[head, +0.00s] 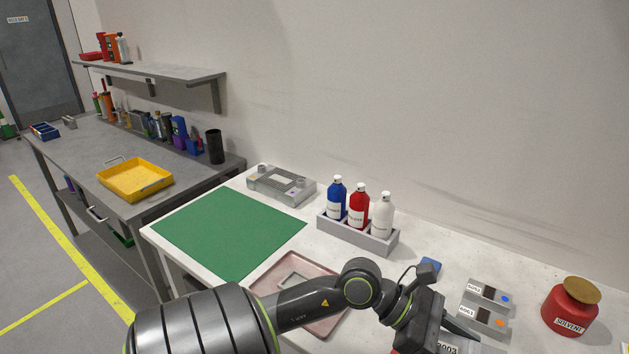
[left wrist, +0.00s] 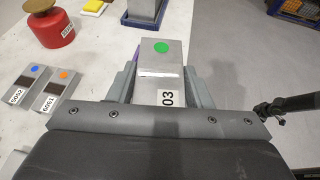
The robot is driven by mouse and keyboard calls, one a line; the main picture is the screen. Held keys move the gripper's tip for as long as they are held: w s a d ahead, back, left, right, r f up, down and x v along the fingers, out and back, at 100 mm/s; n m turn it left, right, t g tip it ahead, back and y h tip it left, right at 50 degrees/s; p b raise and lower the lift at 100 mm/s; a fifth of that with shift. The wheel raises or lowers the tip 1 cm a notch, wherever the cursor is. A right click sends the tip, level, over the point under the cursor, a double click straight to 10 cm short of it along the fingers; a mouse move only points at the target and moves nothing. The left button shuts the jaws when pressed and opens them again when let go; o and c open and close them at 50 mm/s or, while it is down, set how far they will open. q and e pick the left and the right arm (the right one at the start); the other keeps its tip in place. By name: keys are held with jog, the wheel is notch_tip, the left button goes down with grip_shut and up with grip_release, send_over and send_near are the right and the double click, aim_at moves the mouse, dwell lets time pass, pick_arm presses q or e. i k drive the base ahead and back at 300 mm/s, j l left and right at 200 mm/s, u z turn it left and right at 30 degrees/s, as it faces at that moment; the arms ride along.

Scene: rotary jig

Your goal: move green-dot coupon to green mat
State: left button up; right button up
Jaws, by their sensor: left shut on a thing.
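The green-dot coupon (left wrist: 162,62) is a grey block with a green dot at its far end and a white label ending in 03. My left gripper (left wrist: 160,85) is shut on it, with a finger along each side. In the head view my left gripper (head: 458,332) is at the lower right, and only part of the coupon's label shows beside it. The green mat (head: 230,230) lies flat and bare on the left part of the white table, well left of the gripper. My right gripper is not seen.
Blue-dot (head: 489,292) and orange-dot (head: 484,318) coupons lie close to my gripper. A red solvent can (head: 570,308) stands right. A pink tray (head: 262,288), a bottle rack (head: 370,240) and a grey fixture (head: 281,185) stand around the mat.

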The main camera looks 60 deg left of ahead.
aim_at(227, 225)
jog(key=j+u, duration=0.1)
jog(key=u, duration=0.35)
jog(key=j+u, duration=0.1)
jog(key=u, duration=0.85)
jog(key=i+j, duration=0.05)
